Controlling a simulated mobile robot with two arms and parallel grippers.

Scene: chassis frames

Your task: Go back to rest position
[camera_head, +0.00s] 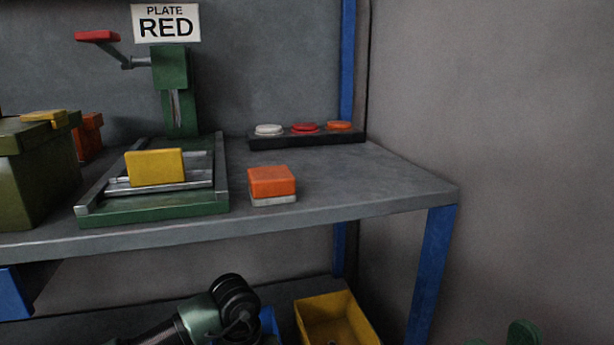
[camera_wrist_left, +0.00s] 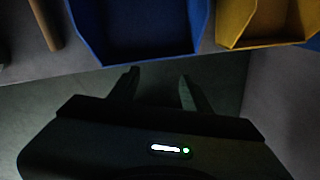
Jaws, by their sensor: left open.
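My left gripper (camera_wrist_left: 158,88) is open, with nothing between its fingers in the left wrist view. Its fingertips point toward the front of a blue bin (camera_wrist_left: 140,42), apart from it as far as I can tell. In the head view my left arm (camera_head: 228,305) is low, below the upper shelf, and its fingers do not show there. My right gripper is not visible; only a green piece, likely of my right arm, shows at the bottom right edge.
The upper shelf (camera_head: 340,195) holds a green press (camera_head: 175,75) with a yellow block (camera_head: 155,167), an orange-and-grey block (camera_head: 272,182), a button strip (camera_head: 305,140) and a green box (camera_head: 38,180). A yellow bin (camera_head: 335,315) is below. A blue post (camera_head: 432,270) stands right.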

